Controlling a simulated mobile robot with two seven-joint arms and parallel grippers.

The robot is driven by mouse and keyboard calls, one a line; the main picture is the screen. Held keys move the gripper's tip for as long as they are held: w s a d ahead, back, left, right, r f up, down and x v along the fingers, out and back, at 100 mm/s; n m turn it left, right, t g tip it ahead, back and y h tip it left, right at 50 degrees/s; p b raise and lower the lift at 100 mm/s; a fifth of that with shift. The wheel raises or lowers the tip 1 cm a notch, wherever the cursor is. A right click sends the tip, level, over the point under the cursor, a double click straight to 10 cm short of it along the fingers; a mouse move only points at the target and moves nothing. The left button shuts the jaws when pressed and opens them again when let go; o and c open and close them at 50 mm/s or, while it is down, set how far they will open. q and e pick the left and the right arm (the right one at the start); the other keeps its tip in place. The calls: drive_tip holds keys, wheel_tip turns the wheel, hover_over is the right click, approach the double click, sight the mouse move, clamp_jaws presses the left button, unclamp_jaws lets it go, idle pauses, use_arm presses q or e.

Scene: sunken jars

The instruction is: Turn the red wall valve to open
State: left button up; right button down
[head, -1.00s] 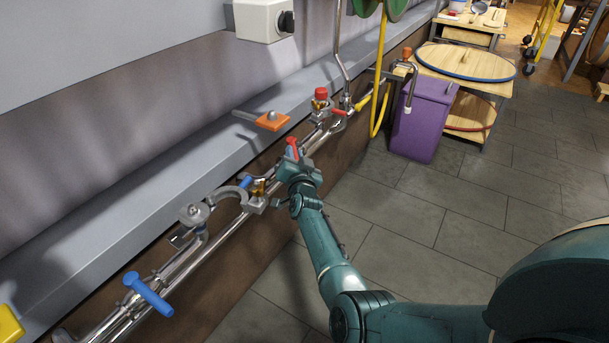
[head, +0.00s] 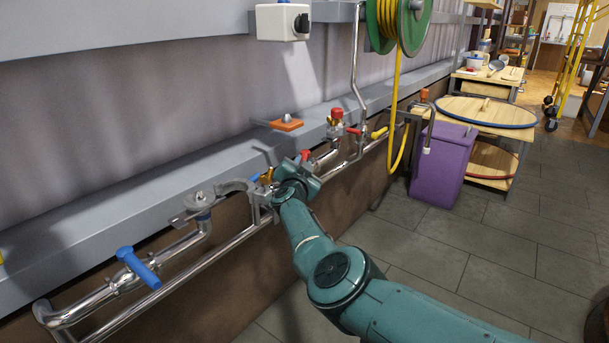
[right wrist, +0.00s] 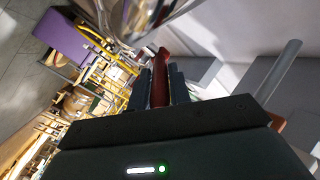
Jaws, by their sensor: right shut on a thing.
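The red valve handle (head: 305,155) shows at the chrome pipework along the wall, mostly hidden behind my right gripper (head: 301,173). In the right wrist view, the red handle (right wrist: 160,82) sits between the two dark fingers of my right gripper (right wrist: 161,86), which is shut on it. The valve body is largely hidden by the gripper in the head view, and how far the valve is turned I cannot tell. My left gripper is not in view.
A blue-handled valve (head: 138,267) and an open grey clamp (head: 232,187) lie left along the pipes. A red-topped fitting (head: 337,116) is farther right, below a green hose reel (head: 399,22). A purple bin (head: 441,163) stands on the floor, which is clear in front.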

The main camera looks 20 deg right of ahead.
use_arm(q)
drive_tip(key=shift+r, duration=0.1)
use_arm(e)
drive_tip(key=shift+d+r, duration=0.15)
drive_tip(key=shift+d, duration=0.15)
drive_tip(key=c, duration=1.6)
unclamp_jaws()
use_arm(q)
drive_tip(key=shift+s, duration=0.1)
use_arm(e)
drive_tip(key=o, duration=0.3)
drive_tip(key=shift+a, duration=0.25)
drive_tip(key=shift+s+a+r+p, duration=0.15)
drive_tip(key=shift+s+p, duration=0.15)
drive_tip(key=shift+p, duration=0.6)
drive_tip(key=shift+s+a+p, duration=0.15)
drive_tip(key=shift+s+p, duration=0.15)
drive_tip(key=shift+p, duration=0.35)
use_arm(q)
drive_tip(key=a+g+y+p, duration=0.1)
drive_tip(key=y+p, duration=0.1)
drive_tip(key=p, duration=0.2)
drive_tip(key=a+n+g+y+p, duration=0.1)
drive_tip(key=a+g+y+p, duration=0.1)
drive_tip(key=p, duration=0.2)
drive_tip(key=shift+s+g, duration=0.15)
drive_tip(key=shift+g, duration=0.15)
use_arm(e)
drive_tip(key=v, duration=0.6)
drive_tip(key=shift+f, duration=0.25)
